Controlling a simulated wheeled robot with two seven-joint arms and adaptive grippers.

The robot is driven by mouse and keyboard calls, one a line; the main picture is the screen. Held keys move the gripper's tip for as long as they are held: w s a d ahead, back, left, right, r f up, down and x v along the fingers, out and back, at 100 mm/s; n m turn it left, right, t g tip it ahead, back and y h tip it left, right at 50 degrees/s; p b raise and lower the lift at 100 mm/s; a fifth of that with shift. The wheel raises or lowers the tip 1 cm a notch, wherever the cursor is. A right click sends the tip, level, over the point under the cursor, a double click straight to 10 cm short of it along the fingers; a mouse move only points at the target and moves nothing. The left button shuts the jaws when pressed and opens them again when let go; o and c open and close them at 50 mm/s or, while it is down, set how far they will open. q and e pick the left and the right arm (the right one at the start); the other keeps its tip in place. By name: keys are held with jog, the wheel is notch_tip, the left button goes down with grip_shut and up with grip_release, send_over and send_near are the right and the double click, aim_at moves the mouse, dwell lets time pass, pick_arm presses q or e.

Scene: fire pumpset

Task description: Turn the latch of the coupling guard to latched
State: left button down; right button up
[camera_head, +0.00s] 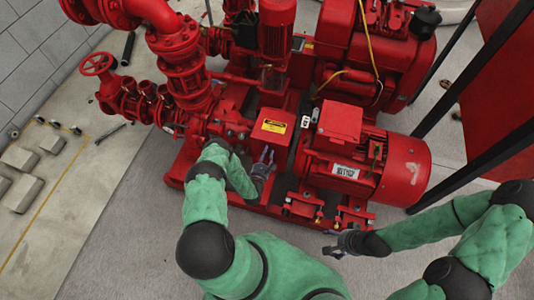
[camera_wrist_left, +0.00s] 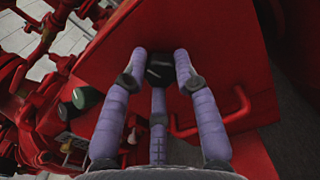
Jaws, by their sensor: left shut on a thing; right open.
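The coupling guard (camera_head: 270,120) is a red box with a yellow label, between the pump and the red motor. In the left wrist view its red face (camera_wrist_left: 150,28) fills much of the middle. A small dark latch (camera_wrist_left: 158,68) sits on that face, between my fingertips. My left gripper (camera_head: 267,157) is at the guard's near side, and its purple fingers are shut on the latch in the left wrist view (camera_wrist_left: 163,72). The fingers partly hide the latch, so its turn position cannot be told. My right gripper (camera_head: 332,242) is open and empty, low in front of the motor.
The red motor (camera_head: 400,165) stands right of the guard. Red pipes and a handwheel (camera_head: 97,64) are at the left. Black posts (camera_head: 470,80) rise at the right. A red bar handle (camera_wrist_left: 230,115) is right of my left fingers. Grey floor is open in front.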

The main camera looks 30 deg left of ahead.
pick_arm(q)
jog(key=shift+r+m, duration=0.1)
jog(key=shift+m, duration=1.1)
jog(key=shift+w, duration=0.1)
jog(key=c, duration=1)
grip_release()
jog(key=shift+d, duration=0.1)
jog(key=shift+o, duration=0.2)
jog(key=shift+s, duration=0.3)
jog(key=v, duration=1.1)
jog(key=shift+s, duration=0.25)
